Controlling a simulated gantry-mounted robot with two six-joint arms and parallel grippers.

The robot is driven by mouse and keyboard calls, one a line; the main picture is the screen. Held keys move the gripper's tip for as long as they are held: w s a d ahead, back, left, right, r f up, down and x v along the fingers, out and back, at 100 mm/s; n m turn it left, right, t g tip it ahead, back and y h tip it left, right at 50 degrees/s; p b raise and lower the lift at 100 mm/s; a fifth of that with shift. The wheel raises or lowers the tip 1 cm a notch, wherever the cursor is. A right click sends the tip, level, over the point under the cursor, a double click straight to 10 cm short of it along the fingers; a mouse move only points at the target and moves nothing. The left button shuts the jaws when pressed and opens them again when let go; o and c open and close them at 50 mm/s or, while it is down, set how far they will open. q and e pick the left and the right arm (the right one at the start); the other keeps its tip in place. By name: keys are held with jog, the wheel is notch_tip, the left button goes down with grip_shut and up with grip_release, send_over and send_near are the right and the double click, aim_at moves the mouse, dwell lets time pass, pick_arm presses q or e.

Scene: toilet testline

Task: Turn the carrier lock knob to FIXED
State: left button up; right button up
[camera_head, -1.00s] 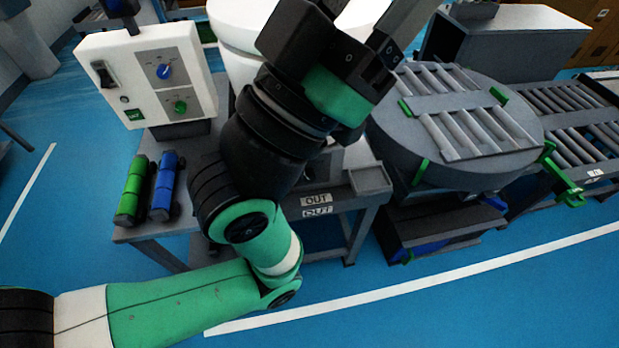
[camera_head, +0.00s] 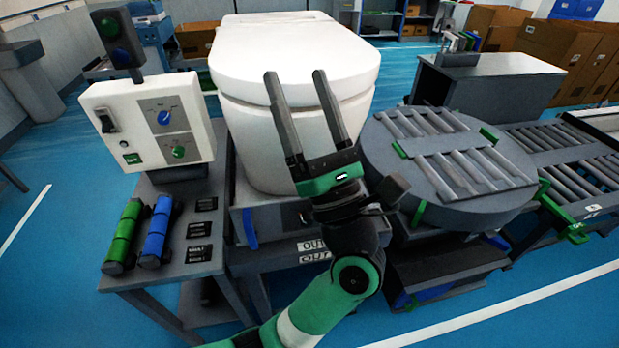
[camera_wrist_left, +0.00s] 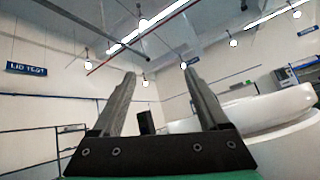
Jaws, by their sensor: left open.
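My left gripper (camera_head: 295,77) is open and empty, its fingers pointing up in front of the white toilet (camera_head: 295,50). In the left wrist view its fingers (camera_wrist_left: 158,72) stand apart with nothing between them. The grey carrier (camera_head: 270,219) under the toilet has a blue handle (camera_head: 250,228) on its front. A small dark round part beside that handle is partly hidden by my gripper; I cannot tell whether it is the lock knob.
A green cylinder (camera_head: 122,237) and a blue cylinder (camera_head: 157,232) lie on the side table at left. A round roller turntable (camera_head: 440,165) stands to the right, joined by a roller conveyor (camera_head: 570,165). An OUT label (camera_head: 311,246) is below the carrier.

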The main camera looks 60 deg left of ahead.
pick_arm(q)
jog(key=w+a+f+m+t+h, duration=0.15)
jog(key=w+f+h, duration=0.25)
jog(key=f, duration=0.9)
jog(key=m+h+b, duration=0.3)
jog(key=m+h, duration=0.3)
jog(key=m, duration=0.1)
send_near(308, 223)
jog(key=shift+n+t, duration=0.25)
jog(key=b+x, duration=0.1)
jog(key=x, duration=0.8)
jog(key=shift+s+f+b, duration=0.1)
jog(key=shift+b, duration=0.3)
grip_shut()
